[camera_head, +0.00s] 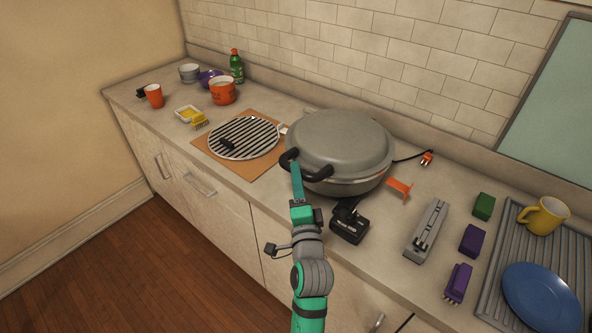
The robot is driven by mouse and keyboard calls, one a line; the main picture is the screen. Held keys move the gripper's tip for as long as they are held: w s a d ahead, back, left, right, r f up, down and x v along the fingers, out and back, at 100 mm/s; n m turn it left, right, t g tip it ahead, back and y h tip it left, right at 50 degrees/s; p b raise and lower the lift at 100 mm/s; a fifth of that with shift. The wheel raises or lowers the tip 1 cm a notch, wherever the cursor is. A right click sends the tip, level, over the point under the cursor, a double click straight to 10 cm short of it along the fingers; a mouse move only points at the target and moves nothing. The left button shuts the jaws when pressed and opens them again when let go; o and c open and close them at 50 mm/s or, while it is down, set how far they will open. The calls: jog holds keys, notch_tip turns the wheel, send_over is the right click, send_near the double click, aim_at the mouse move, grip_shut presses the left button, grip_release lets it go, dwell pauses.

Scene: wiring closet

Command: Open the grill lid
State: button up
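The grill (350,186) is a round, dark-bodied appliance on the counter near the middle of the view. Its grey domed lid (342,138) is down and closed. A black curved handle (317,175) sticks out at the front left of the lid. My gripper (295,165) reaches up from below, its teal finger overlapping the handle in the picture. Only one finger shows clearly, so I cannot tell whether it touches or grips the handle.
A striped grill plate (243,138) lies on a brown board (268,172) to the left. A black box (349,226) stands close right of my gripper. A grey stapler-like tool (427,231) and a drying rack (492,278) are farther right. The tiled wall (400,60) stands behind.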

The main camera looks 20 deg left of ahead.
jog(key=shift+x, duration=1.6)
grip_shut()
